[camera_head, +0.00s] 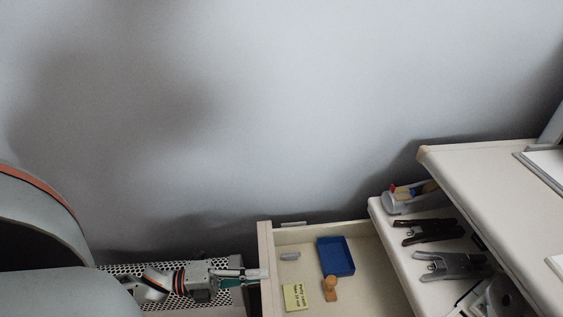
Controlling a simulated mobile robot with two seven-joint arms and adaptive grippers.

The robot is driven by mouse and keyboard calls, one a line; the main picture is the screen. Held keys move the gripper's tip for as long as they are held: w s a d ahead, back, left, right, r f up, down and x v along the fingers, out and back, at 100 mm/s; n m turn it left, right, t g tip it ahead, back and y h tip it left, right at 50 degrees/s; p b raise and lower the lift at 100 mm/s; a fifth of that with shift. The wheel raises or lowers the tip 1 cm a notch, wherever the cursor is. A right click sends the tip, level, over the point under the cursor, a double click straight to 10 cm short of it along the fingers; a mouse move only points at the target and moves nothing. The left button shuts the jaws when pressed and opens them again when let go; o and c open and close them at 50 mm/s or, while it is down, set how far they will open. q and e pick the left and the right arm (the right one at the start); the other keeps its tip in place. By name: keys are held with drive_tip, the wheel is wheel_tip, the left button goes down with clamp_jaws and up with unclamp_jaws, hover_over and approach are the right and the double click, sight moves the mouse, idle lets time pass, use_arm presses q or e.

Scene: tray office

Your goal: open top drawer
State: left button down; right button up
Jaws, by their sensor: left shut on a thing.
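The top drawer (264,245) stands pulled out of the cabinet, so its inside shows. My left gripper (256,275) reaches in from the left and is shut at the outer face of the drawer's front, where its fingertips meet a pale piece that looks like the drawer handle (262,273). The handle is mostly hidden by the fingers. In the drawer lie a blue tray (335,256), a yellow note (295,297), a small wooden stamp-like piece (330,288) and a small grey piece (290,256). My right gripper is not in view.
Right of the drawer, a pale surface (405,265) holds a black stapler-like tool (428,231), a grey one (452,265) and a holder with coloured items (408,196). A higher pale top (490,185) overhangs at the right. The grey floor or wall behind is clear.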

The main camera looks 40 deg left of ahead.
use_arm(q)
drive_tip(key=shift+v, duration=1.9)
drive_tip(key=c, duration=2.2)
unclamp_jaws()
drive_tip(key=shift+c, duration=0.2)
drive_tip(key=v, duration=1.2)
